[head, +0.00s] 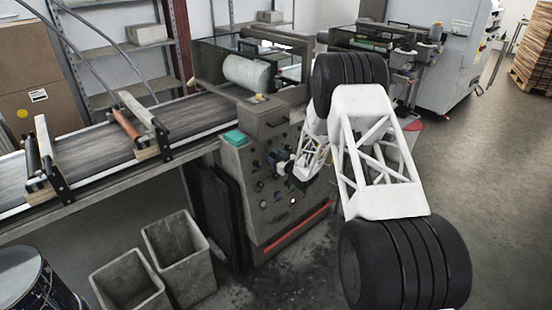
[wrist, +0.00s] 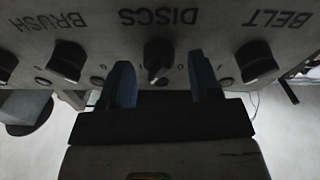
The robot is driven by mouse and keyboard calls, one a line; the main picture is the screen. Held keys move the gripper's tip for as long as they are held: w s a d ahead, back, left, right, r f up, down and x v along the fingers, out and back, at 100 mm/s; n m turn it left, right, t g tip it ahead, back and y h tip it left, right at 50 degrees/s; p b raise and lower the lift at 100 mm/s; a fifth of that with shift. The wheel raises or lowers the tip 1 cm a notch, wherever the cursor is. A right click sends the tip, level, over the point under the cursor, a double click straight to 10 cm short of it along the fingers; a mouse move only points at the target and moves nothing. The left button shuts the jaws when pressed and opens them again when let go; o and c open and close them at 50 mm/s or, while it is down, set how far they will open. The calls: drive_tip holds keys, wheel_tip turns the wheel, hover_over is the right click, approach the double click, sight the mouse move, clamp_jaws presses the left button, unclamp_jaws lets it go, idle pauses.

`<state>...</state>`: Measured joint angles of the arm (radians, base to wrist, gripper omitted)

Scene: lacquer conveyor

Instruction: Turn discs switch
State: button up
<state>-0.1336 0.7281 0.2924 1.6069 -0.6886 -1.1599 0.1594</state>
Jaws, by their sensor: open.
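The discs switch (wrist: 157,60) is a black rotary knob on the grey control panel, under the word DISCS, which shows upside down in the wrist view. My gripper (wrist: 160,80) is open, with one blue finger on each side of the discs switch. There is a gap between each finger and the knob, and I see no contact. In the head view my gripper (head: 278,163) is at the panel front (head: 262,200), and my arm hides part of it. The discs switch cannot be picked out there.
The brush switch (wrist: 66,62) and the belt switch (wrist: 256,62) flank the discs switch close by. A conveyor belt (head: 100,140) runs left of the machine. Two grey bins (head: 178,240) and a drum (head: 30,275) stand on the floor below it.

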drive_tip(key=shift+w, duration=0.1)
drive_tip(key=c, duration=0.9)
drive_tip(key=shift+f+n, duration=0.1)
drive_tip(key=shift+n, duration=0.3)
drive_tip(key=n+g+y, duration=0.1)
drive_tip(key=n, duration=0.4)
drive_tip(key=shift+n, duration=0.4)
drive_tip(key=n+g, duration=0.1)
drive_tip(key=n, duration=0.6)
drive_tip(key=shift+g+y, duration=0.3)
drive_tip(key=shift+g, duration=0.1)
drive_tip(key=o, duration=0.9)
